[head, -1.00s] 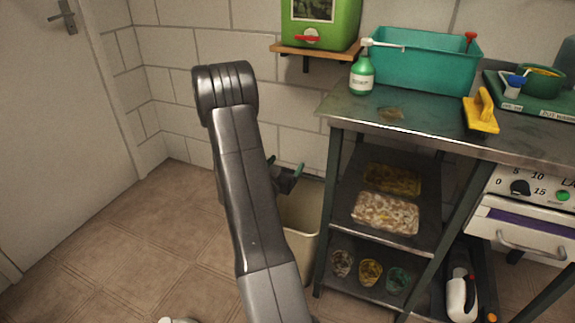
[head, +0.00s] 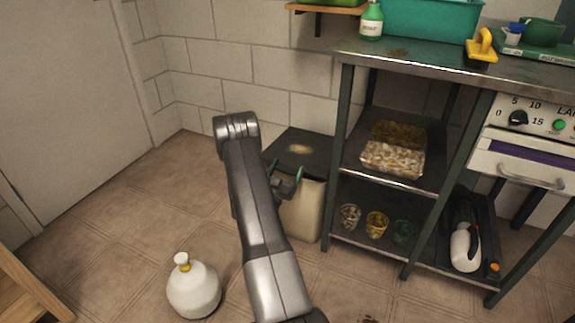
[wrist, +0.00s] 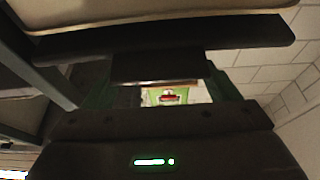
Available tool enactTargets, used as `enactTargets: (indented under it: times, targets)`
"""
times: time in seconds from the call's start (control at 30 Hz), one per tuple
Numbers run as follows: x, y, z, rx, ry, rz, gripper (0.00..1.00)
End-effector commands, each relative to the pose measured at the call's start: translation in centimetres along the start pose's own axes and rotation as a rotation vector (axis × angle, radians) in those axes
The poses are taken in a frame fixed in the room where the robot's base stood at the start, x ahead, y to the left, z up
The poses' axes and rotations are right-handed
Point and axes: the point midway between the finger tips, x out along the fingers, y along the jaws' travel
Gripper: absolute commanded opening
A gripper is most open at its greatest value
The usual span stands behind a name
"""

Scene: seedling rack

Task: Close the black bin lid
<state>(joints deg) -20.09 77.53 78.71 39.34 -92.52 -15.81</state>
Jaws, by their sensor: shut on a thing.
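The black bin lid (head: 310,148) lies flat across the top of the cream bin (head: 306,212) in the head view, with a pale patch on it. My gripper (head: 285,171) is at the lid's front edge, its green fingers either side of it. In the wrist view the dark lid edge (wrist: 235,35) runs across the top, with the cream bin wall (wrist: 120,12) beyond it. There my gripper (wrist: 157,72) is shut on a dark tab of the lid. I cannot tell whether a small gap is left under the lid.
A metal shelf table (head: 430,58) stands close to the right of the bin. A white bottle (head: 194,290) stands on the floor in front, to the left. A wooden piece (head: 25,290) is at the lower left. Floor left of the bin is clear.

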Motion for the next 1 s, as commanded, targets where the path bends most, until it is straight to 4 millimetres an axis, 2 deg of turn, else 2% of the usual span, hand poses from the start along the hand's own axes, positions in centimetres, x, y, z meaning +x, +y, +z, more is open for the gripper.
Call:
enactTargets:
  times: [0.1,0.3,0.83,0.87,0.93,1.0]
  targets:
    - [-0.4,-0.1,1.3,-0.002,0.036,0.0,0.41]
    - [-0.6,-0.2,2.4,-0.002,0.073,-0.001,0.41]
    - [-0.7,-0.2,2.9,-0.001,0.083,-0.001,0.41]
    - [-0.7,-0.2,2.9,-0.001,0.083,-0.001,0.87]
    - [-0.6,-0.2,2.9,-0.001,0.083,-0.001,1.0]
    - [-0.6,-0.2,2.9,-0.001,0.084,-0.001,1.0]
